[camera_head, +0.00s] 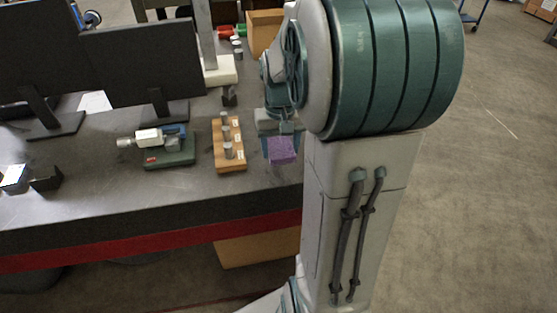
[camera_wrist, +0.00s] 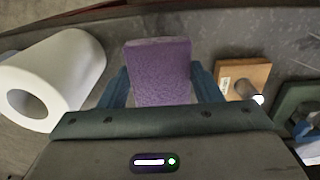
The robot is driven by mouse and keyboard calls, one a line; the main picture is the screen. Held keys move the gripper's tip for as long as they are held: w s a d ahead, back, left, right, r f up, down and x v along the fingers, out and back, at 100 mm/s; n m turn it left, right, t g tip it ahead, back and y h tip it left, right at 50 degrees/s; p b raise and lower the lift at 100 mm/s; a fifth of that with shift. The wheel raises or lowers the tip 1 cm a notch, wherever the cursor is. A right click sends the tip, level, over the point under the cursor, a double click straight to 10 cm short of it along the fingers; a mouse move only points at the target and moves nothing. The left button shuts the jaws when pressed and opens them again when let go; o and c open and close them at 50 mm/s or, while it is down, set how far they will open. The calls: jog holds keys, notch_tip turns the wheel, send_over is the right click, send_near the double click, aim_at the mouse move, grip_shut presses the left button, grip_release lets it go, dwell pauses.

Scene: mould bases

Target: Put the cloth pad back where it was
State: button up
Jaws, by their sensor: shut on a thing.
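The cloth pad is a purple block (camera_head: 282,151). It hangs from my gripper (camera_head: 279,140) near the right end of the dark bench, beside the wooden block. In the wrist view the pad (camera_wrist: 160,72) sits between the two blue fingers of my gripper (camera_wrist: 160,88), which is shut on it. I cannot tell how far the pad is above the bench top.
A wooden block with metal pegs (camera_head: 236,157) stands just left of the pad. A green base with a metal device (camera_head: 170,152) is further left, with monitors (camera_head: 146,60) behind. A white roll (camera_wrist: 75,60) lies left of my gripper in the wrist view.

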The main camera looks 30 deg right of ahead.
aim_at(280, 171)
jog(key=shift+f, duration=2.9)
jog(key=shift+f, duration=0.2)
jog(key=o, duration=0.9)
jog(key=shift+o, duration=0.2)
jog(key=shift+r, duration=0.15)
